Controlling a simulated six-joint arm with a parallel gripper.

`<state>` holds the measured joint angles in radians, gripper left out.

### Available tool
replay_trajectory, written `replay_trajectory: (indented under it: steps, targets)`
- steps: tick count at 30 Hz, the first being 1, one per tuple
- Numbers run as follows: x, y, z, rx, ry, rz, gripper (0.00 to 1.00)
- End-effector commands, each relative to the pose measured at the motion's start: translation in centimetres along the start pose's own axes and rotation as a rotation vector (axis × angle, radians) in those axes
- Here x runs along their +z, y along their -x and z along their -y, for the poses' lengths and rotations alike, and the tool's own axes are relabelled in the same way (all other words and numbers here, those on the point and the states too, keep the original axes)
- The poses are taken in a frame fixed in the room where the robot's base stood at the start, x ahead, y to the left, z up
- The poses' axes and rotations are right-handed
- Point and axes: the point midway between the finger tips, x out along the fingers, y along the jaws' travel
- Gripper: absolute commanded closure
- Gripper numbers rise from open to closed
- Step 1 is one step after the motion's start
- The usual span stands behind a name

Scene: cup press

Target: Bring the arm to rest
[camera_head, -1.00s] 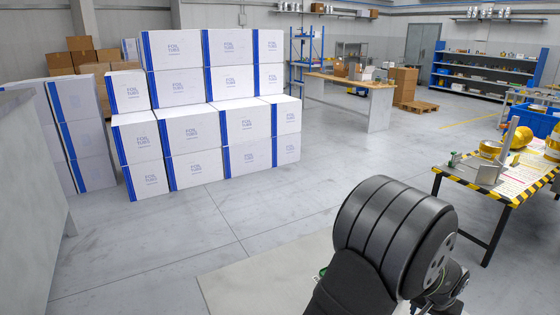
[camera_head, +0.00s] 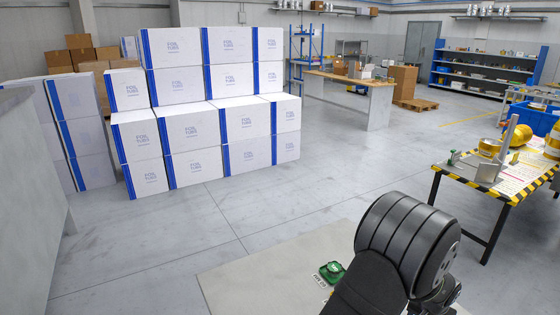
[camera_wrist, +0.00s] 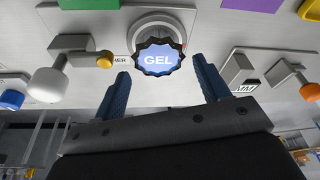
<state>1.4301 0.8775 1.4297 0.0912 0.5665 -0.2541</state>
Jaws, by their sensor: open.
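My gripper (camera_wrist: 161,68) shows in the wrist view, with two blue fingers spread apart and nothing between them. Beyond the fingertips is a round knob (camera_wrist: 158,59) with a dark scalloped rim and a blue face marked GEL. I cannot tell from this view how far the fingertips are from it. In the head view my dark arm fills the lower right, and my gripper is not visible there.
The wrist view shows a panel with a white ball-ended lever (camera_wrist: 47,83), a yellow knob (camera_wrist: 104,61) and an orange knob (camera_wrist: 310,91).

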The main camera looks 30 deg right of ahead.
Motion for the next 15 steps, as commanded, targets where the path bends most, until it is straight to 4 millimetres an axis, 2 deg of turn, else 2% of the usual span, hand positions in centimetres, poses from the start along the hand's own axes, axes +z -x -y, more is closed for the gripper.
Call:
replay_trajectory:
  steps: [3,15]
  targets:
    - [-0.4,2.4,-0.3,0.0,-0.002,0.0,0.31]
    - [2.8,7.5,-5.9,0.001,-0.004,0.002,0.31]
